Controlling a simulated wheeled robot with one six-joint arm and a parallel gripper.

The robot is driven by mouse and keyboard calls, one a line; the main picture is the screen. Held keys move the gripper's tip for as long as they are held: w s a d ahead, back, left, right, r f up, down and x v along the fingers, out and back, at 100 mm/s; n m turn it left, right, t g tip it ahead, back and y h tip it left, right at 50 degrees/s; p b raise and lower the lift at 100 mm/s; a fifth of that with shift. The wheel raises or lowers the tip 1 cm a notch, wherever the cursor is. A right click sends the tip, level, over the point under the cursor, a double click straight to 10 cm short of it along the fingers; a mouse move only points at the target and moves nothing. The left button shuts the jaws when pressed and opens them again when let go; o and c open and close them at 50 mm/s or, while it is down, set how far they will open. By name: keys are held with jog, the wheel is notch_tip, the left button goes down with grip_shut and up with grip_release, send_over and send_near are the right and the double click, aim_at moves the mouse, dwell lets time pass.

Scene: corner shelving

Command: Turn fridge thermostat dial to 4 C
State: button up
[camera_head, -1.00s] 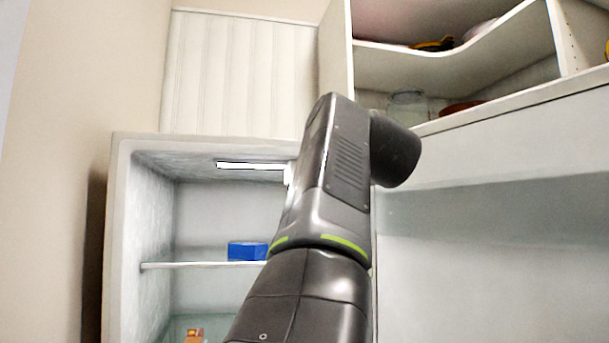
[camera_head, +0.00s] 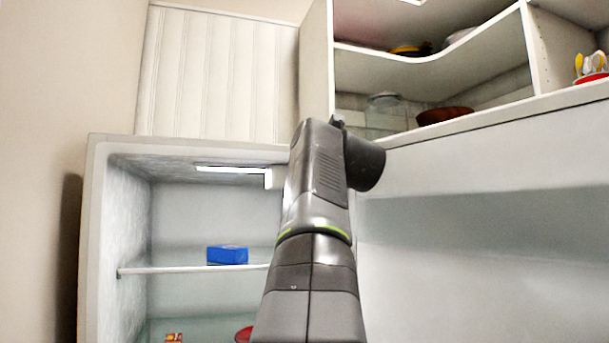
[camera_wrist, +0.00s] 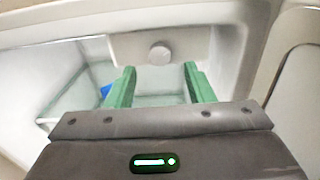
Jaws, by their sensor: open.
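The thermostat dial (camera_wrist: 159,53) is a round grey knob on a pale housing (camera_wrist: 125,45) in the upper middle of the wrist view. My gripper (camera_wrist: 160,72) is open, with its two green fingers spread apart and nothing between them. The dial shows beyond the fingertips, between them in the picture, and looks apart from them. Any marks on the dial are too small to read. In the head view the open fridge (camera_head: 103,240) is at the left. My arm covers its right side there, and neither the dial's face nor my gripper can be made out.
A blue box (camera_head: 227,255) sits on the fridge's upper shelf (camera_head: 180,269). Red items (camera_head: 174,337) lie lower down. The open fridge door (camera_head: 490,260) fills the right. Shelves above hold a glass jar (camera_head: 383,110) and a brown bowl (camera_head: 445,115).

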jog(key=x, duration=0.4)
jog(key=shift+p, duration=0.35)
jog(key=c, duration=1)
jog(key=m+p, duration=0.1)
jog(key=p, duration=0.1)
jog(key=shift+m+p, duration=0.3)
